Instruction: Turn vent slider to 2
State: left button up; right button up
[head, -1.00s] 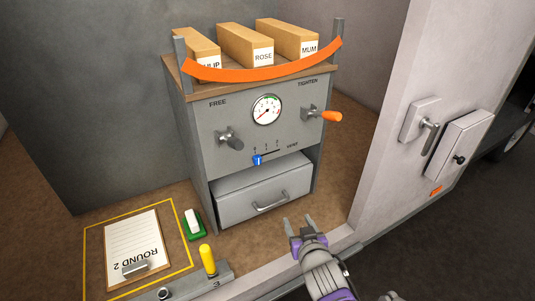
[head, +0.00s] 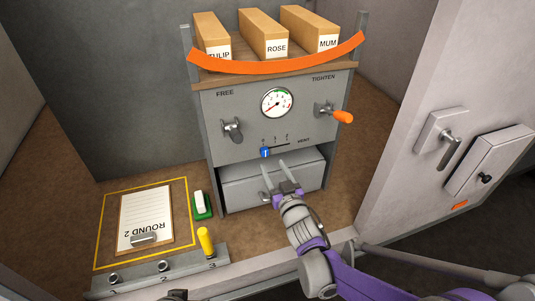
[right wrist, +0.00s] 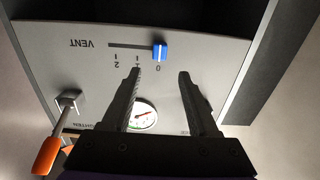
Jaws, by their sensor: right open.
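The vent slider's blue knob (head: 265,153) sits at the left end of its slot (head: 278,147) on the front of the grey cabinet (head: 250,110). In the right wrist view, upside down, the blue knob (right wrist: 160,51) is at the 0 mark, with 1 and 2 further along the slot (right wrist: 128,45). My right gripper (head: 274,168) is open and empty, just below the knob in the head view. In the right wrist view its fingertips (right wrist: 159,74) are spread to either side of the knob's line, apparently short of it.
A drawer (head: 262,187) lies below the slider, behind my right gripper. A grey knob (head: 231,130), a gauge (head: 277,102) and an orange-tipped lever (head: 341,116) are above it. Labelled boxes (head: 265,35) stand on top behind an orange strap (head: 285,63). A clipboard (head: 146,220) lies at left.

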aim_at(266, 151)
jog(key=x, duration=0.6)
jog(key=shift+w, duration=0.4)
grip_shut()
dwell(1.0)
